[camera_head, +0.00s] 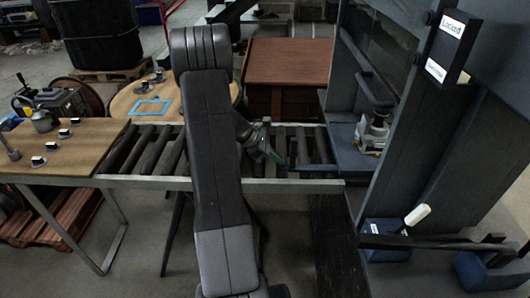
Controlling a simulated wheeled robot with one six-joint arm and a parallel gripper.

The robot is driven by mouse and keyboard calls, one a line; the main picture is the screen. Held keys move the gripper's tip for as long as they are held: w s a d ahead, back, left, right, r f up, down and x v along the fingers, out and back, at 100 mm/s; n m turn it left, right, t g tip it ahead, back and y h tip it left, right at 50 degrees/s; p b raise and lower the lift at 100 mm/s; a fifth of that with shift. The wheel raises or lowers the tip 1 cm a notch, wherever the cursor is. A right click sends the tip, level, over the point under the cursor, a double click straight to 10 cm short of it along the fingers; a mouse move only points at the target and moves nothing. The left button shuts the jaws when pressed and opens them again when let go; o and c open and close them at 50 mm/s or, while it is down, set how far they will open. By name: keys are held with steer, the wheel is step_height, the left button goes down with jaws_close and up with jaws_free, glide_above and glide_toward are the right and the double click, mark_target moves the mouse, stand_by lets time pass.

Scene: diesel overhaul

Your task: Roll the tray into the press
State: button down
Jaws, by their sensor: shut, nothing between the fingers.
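The press (445,140) is a tall dark blue-grey frame at the right. A flat blue-grey plate (345,157), which looks like the tray, lies at the right end of the roller conveyor (150,150) and reaches into the press opening. I cannot tell where tray ends and press bed begins. A silver metal part (372,133) stands on it. My gripper (270,153) is shut and empty over the rollers, left of the plate. My own arm hides the middle of the conveyor and part of the gripper.
A wooden table (60,150) at the left holds several small dark parts. A round table (130,98) with a blue square frame (151,108) stands behind the conveyor. A white-handled lever (417,215) sticks up low at the press. A sign (453,27) reads "Locked".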

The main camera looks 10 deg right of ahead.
mark_target(310, 167)
steer(key=shift+s+d, duration=0.15)
steer(key=shift+d, duration=0.4)
steer(key=d, duration=0.3)
steer(key=s+d+b, duration=0.1)
steer(key=d, duration=0.2)
steer(key=s+d+b, duration=0.1)
steer(key=d, duration=0.3)
steer(key=shift+s+f, duration=0.1)
steer(key=shift+s, duration=0.1)
steer(key=shift+d, duration=0.15)
